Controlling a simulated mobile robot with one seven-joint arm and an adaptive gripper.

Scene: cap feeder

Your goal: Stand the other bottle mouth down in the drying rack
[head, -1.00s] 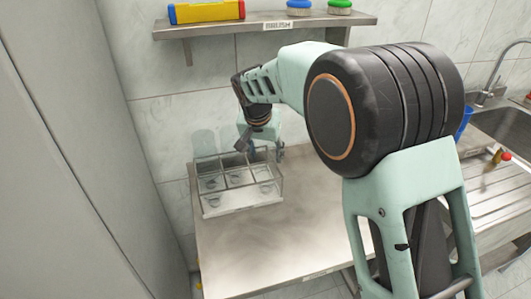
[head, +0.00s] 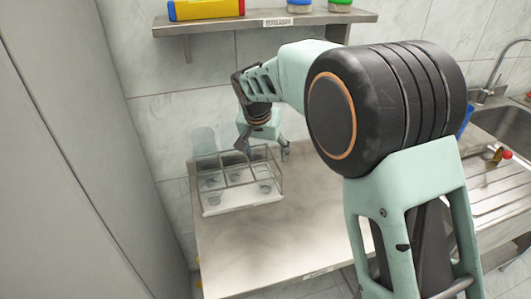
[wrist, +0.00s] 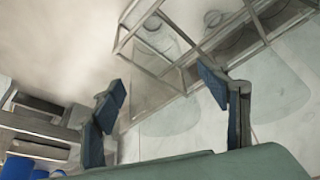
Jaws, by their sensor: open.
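The drying rack (head: 243,208) is a metal frame with several compartments on the steel table. A clear, pale bluish bottle (head: 204,140) shows at its back left; its mouth is too faint to make out. My gripper (head: 266,149) is open at the rack's back right. In the wrist view my gripper (wrist: 165,105) has its fingers apart, with a faint clear shape (wrist: 170,118) between them, possibly the other bottle. Another clear rounded shape (wrist: 284,98) lies to the right, by the rack. Whether either touches a finger, I cannot tell.
A wall shelf (head: 215,26) holds a yellow and red box and brushes above the rack. A tall grey panel (head: 75,150) stands close on the left. The table front (head: 270,250) is clear. The sink (head: 510,125) and its drainboard are at the right.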

